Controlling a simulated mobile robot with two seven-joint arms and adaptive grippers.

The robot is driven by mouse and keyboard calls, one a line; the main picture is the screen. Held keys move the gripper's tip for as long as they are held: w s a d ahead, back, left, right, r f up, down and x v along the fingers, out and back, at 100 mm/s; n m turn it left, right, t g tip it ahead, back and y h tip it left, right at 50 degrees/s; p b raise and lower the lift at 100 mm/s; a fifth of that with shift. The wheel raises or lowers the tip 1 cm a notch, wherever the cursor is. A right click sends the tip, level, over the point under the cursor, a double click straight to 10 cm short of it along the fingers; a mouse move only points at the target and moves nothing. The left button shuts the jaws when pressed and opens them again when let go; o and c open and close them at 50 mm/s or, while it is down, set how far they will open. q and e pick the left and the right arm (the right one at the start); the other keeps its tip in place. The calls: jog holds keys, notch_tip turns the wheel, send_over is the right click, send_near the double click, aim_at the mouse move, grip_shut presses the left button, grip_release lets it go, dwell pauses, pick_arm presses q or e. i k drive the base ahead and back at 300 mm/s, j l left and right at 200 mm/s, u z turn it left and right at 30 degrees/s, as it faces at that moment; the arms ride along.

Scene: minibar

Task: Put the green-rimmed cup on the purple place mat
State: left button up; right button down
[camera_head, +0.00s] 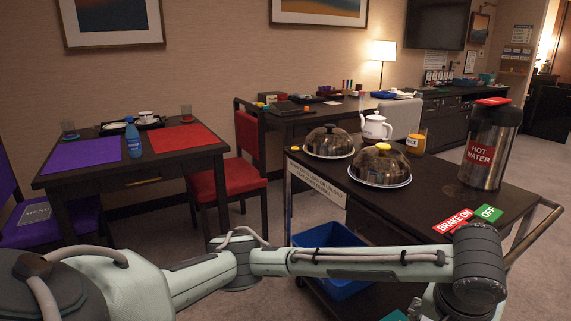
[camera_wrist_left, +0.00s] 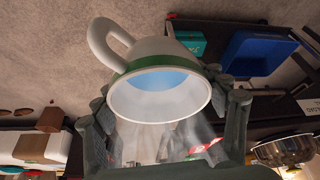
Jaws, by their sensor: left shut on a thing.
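The green-rimmed cup (camera_wrist_left: 155,49) is white with a green band, a pale blue inside and a loop handle. In the left wrist view its mouth faces the lower part of the picture. My left gripper (camera_wrist_left: 165,108) is shut on it, with a finger on either side. The purple place mat (camera_head: 83,152) lies flat and bare on the left part of the dark table in the head view. My left arm spans the bottom of the head view, but its gripper and the cup do not show there. My right gripper is in neither view.
The dark table (camera_head: 116,178) also bears a red mat (camera_head: 190,137), a blue bottle (camera_head: 132,138), glasses and a tray. The service cart (camera_head: 420,205) bears two domed dishes, a white kettle (camera_head: 375,127) and a hot-water urn (camera_head: 488,145). A red chair (camera_head: 246,140) stands between them.

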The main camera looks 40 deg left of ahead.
aim_at(84, 161)
jog(key=j+u, duration=0.1)
jog(key=u, duration=0.25)
jog(key=i+j+u, duration=0.1)
jog(key=u, duration=0.3)
jog(key=i+u, duration=0.1)
jog(key=u, duration=0.25)
jog(key=i+j+u, duration=0.2)
jog(key=i+u, duration=0.55)
jog(key=i+l+u, duration=0.2)
jog(key=i, duration=1.05)
jog(key=j, duration=0.1)
